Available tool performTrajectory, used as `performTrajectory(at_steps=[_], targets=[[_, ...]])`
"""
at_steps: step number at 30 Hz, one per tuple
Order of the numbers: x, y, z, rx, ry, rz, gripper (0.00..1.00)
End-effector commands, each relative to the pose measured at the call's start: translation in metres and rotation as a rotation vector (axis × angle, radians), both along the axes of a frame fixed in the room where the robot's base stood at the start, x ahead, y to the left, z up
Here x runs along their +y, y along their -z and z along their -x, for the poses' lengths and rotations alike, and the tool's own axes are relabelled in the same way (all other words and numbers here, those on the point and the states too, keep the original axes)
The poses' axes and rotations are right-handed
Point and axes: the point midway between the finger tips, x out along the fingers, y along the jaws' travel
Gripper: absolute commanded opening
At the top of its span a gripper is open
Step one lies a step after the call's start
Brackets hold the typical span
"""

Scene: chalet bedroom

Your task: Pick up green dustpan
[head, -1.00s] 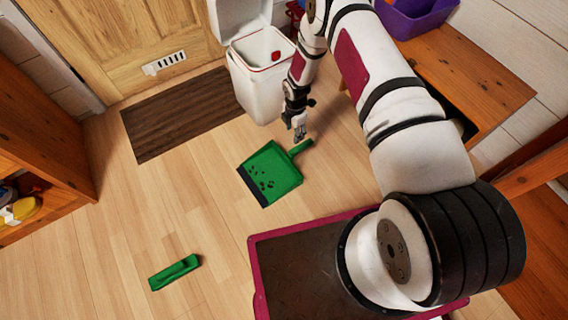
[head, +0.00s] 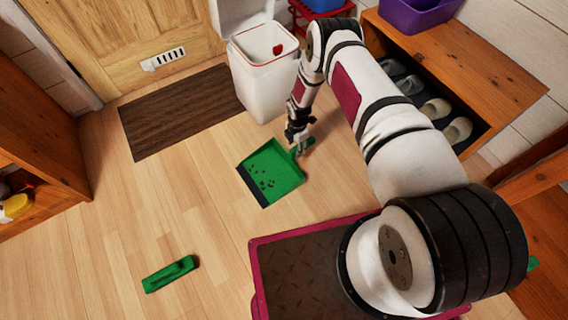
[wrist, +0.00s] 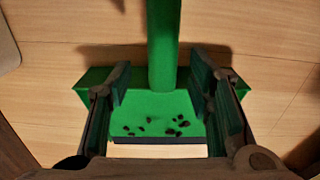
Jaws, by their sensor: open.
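The green dustpan (head: 272,174) lies on the wooden floor with dark debris in its pan and its handle toward the upper right. My gripper (head: 300,148) is low over the handle end of the dustpan. In the wrist view, my gripper (wrist: 162,95) is open, with one finger on each side of the green handle (wrist: 163,45). The dustpan's pan (wrist: 155,115) with dark bits shows beyond and between the fingers. Clear gaps separate the handle from both fingers. I cannot tell the exact height of the fingertips above the floor.
A white bin (head: 262,75) stands just behind my gripper. A wooden shoe bench (head: 480,60) is at the right, with a purple box (head: 412,18) on top. A green brush (head: 170,273) lies on the floor at the lower left. A brown mat (head: 180,110) lies by the door. Floor left of the dustpan is clear.

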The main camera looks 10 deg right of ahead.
Motion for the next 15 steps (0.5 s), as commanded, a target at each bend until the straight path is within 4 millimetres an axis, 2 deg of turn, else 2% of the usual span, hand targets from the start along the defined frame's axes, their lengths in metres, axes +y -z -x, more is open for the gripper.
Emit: performTrajectory(at_steps=[1, 7, 15], targets=[[-0.001, 0.01, 0.001, 0.001, 0.001, 0.0, 0.47], [-0.003, 0.036, 0.002, 0.0, 0.001, 0.0, 0.47], [-0.003, 0.04, 0.001, 0.0, 0.001, 0.0, 0.47]])
